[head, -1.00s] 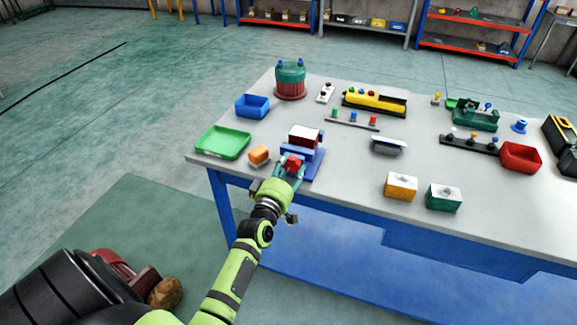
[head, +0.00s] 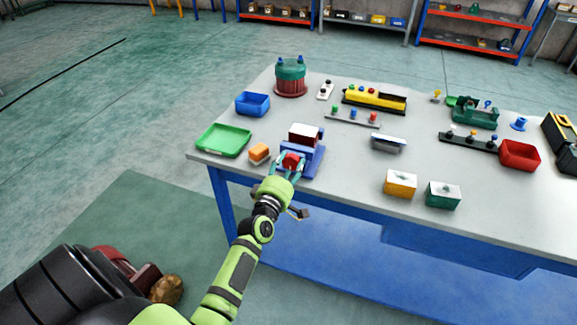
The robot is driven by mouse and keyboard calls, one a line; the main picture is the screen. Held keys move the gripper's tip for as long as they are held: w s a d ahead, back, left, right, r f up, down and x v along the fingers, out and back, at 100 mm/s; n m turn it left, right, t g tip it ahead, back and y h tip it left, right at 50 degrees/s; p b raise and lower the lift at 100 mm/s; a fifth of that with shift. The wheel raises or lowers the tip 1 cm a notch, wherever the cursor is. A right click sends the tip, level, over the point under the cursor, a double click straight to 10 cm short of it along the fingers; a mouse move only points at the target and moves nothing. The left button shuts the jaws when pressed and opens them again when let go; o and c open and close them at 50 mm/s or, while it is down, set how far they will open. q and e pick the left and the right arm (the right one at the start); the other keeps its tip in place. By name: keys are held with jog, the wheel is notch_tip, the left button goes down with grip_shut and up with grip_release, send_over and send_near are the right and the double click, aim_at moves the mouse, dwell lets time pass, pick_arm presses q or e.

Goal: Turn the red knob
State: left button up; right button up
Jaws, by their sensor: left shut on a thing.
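The red knob (head: 290,160) sits on the front of a blue fixture (head: 313,166) near the table's front left edge. The fixture has a block with a white top and dark red side (head: 305,135) at its back. My left gripper (head: 289,168) reaches in from the front, its teal fingers on either side of the knob and shut on it. Part of the knob is hidden by the fingers. My right gripper is not in view.
Left of the fixture are an orange block (head: 259,153), a green tray (head: 223,141) and a blue bin (head: 252,104). To the right stand a grey-topped part (head: 388,143), a yellow box (head: 400,184) and a green box (head: 443,195). The table (head: 345,165) is bare between them.

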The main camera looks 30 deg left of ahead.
pick_arm(q)
jog(key=shift+d+f, duration=0.35)
jog(key=shift+f, duration=0.05)
jog(key=o, duration=1.2)
jog(key=shift+c, duration=0.2)
jog(key=shift+r, duration=0.2)
jog(key=v, duration=1.2)
